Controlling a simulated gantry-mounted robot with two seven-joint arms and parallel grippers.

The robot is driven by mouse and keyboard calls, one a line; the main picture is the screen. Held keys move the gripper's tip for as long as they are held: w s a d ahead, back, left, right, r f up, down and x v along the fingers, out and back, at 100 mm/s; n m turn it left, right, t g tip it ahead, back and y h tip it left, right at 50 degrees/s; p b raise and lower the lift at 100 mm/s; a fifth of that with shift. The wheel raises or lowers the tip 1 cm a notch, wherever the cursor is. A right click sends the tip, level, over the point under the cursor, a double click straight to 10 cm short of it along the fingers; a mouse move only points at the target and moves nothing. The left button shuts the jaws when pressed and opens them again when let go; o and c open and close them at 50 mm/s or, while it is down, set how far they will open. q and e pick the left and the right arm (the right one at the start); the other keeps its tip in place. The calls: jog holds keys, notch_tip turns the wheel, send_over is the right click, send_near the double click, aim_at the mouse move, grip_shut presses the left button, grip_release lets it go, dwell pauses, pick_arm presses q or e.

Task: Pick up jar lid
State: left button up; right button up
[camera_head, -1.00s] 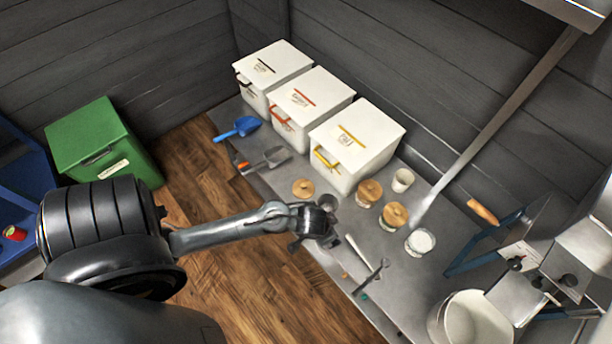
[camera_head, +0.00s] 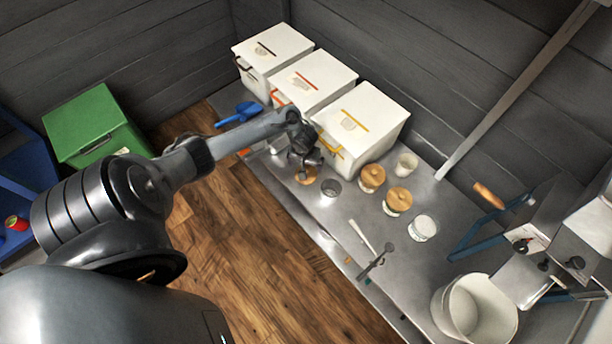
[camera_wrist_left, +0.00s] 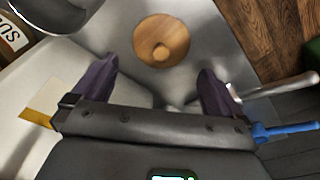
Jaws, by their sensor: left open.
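The jar lid is a round wooden disc with a knob, lying flat on the steel bench. In the left wrist view the lid (camera_wrist_left: 161,40) sits beyond the fingertips, roughly centred between them, with bare bench around it. In the head view the lid (camera_head: 306,176) is partly hidden below my left gripper (camera_head: 305,158). In the left wrist view my left gripper (camera_wrist_left: 157,75) is open, its two dark fingers apart with nothing between them. My right gripper does not show.
Three white bins, one with a yellow label (camera_head: 368,115), stand close behind the gripper. An open glass jar (camera_head: 331,187) is right of the lid. Two wooden-lidded jars (camera_head: 372,178) (camera_head: 398,201) stand further right. A blue scoop (camera_head: 240,114) lies left. The bench's front edge is near.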

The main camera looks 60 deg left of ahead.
pick_arm(q)
jog(key=shift+w+a+f+b, duration=0.2)
jog(key=shift+f+b, duration=0.7)
jog(key=shift+f, duration=0.8)
jog(key=shift+w+a+f+b, duration=0.15)
jog(key=shift+f+b, duration=0.7)
jog(key=shift+f, duration=0.8)
jog(key=shift+s, duration=0.1)
jog(key=shift+c, duration=0.2)
jog(key=c, duration=0.6)
